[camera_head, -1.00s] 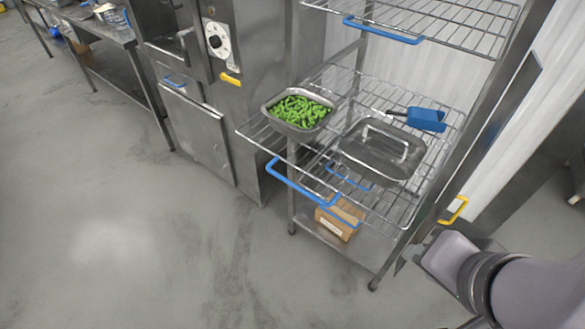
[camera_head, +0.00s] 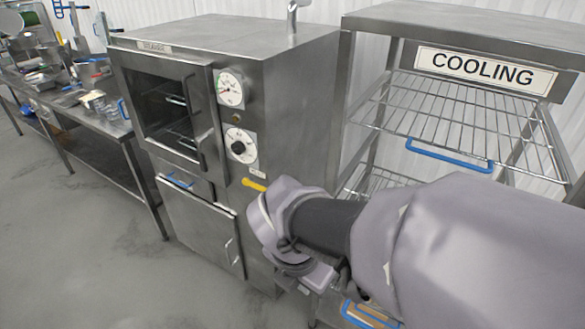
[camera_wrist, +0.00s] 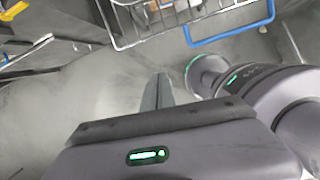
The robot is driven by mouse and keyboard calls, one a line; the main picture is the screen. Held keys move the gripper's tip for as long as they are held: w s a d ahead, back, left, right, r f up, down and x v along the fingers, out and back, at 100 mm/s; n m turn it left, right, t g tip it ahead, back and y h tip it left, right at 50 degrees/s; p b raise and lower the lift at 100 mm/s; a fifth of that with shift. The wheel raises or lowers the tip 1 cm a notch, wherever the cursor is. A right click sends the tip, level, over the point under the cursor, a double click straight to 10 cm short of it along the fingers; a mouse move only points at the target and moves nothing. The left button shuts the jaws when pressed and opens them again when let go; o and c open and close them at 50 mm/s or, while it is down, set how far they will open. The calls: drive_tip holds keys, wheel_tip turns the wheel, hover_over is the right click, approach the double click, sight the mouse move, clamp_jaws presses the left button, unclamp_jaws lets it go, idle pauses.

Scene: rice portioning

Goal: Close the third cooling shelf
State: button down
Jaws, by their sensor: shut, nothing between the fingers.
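The cooling rack (camera_head: 343,100) stands at the right in the head view, under a COOLING sign. A wire shelf (camera_head: 470,112) with a blue handle (camera_head: 448,157) shows in its upper part. More wire shelf (camera_head: 375,181) shows below, mostly behind my arm. Another blue handle (camera_head: 368,316) shows at the bottom edge; I cannot tell which shelf it belongs to. In the wrist view, a wire shelf (camera_wrist: 178,30) with a blue handle (camera_wrist: 235,36) lies at the top, beyond my fingers. My gripper (camera_wrist: 158,90) is shut and empty, apart from that handle in the picture.
A steel steamer (camera_head: 235,60) with dials and a yellow handle (camera_head: 254,185) stands left of the rack, close to my wrist in the picture. A long worktable (camera_head: 100,121) with utensils runs along the left. The floor (camera_head: 90,230) in front is clear.

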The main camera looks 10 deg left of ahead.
drive_tip(key=w+d+f+n+b, duration=0.1)
drive_tip(key=w+d+f+b, duration=0.1)
drive_tip(key=w+f+b, duration=0.3)
drive_tip(key=b+x, duration=0.1)
drive_tip(key=x, duration=0.3)
drive_tip(key=shift+f, duration=0.4)
